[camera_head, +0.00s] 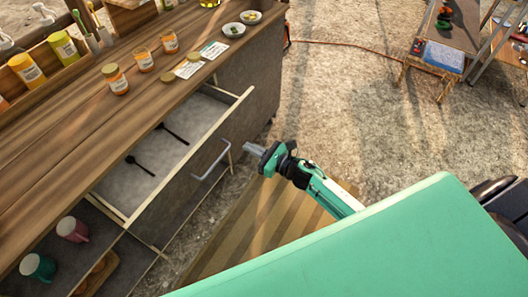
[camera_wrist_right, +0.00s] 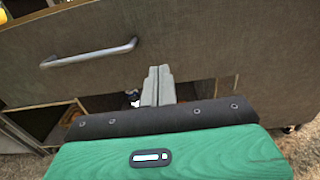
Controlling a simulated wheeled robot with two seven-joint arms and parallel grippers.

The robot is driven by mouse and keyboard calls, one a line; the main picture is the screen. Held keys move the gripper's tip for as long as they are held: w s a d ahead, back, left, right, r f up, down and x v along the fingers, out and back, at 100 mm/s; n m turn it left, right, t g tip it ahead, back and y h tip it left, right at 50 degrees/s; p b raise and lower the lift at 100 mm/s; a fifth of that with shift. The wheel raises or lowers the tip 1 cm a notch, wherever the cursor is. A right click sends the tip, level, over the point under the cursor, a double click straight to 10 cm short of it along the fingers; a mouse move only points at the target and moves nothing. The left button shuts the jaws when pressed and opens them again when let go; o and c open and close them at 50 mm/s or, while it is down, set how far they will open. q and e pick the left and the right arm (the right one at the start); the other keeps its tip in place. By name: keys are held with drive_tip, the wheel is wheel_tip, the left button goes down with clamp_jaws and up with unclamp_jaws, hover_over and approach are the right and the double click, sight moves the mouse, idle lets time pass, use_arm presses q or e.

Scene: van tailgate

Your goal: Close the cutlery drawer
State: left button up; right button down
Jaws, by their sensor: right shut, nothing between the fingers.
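The cutlery drawer (camera_head: 150,165) is pulled open from the wooden counter in the head view, with two dark utensils (camera_head: 140,165) lying inside. Its grey front carries a metal bar handle (camera_head: 212,160), which also shows at upper left in the wrist view (camera_wrist_right: 90,54). My right gripper (camera_head: 250,149) is shut and empty, to the right of the handle and in front of the drawer side of the counter. In the wrist view its closed fingers (camera_wrist_right: 158,85) point at the grey front, right of and below the handle. I cannot tell whether they touch it. My left gripper is not in view.
On the countertop (camera_head: 60,130) stand orange-labelled jars (camera_head: 116,80), small bowls (camera_head: 233,29) and cards (camera_head: 214,50). A striped mat (camera_head: 240,225) lies on the gravel.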

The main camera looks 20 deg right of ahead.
sight(229, 137)
drive_tip(key=x, duration=0.4)
drive_tip(key=shift+w+a+r+p, duration=0.1)
drive_tip(key=shift+w+p, duration=0.1)
drive_tip(key=shift+p, duration=0.2)
use_arm(q)
drive_tip(key=shift+s+a+f, duration=0.15)
drive_tip(key=shift+s+f, duration=0.05)
drive_tip(key=shift+s, duration=0.35)
drive_tip(key=shift+s+a+f, duration=0.15)
drive_tip(key=shift+s, duration=0.4)
use_arm(e)
drive_tip(key=shift+x, duration=0.8)
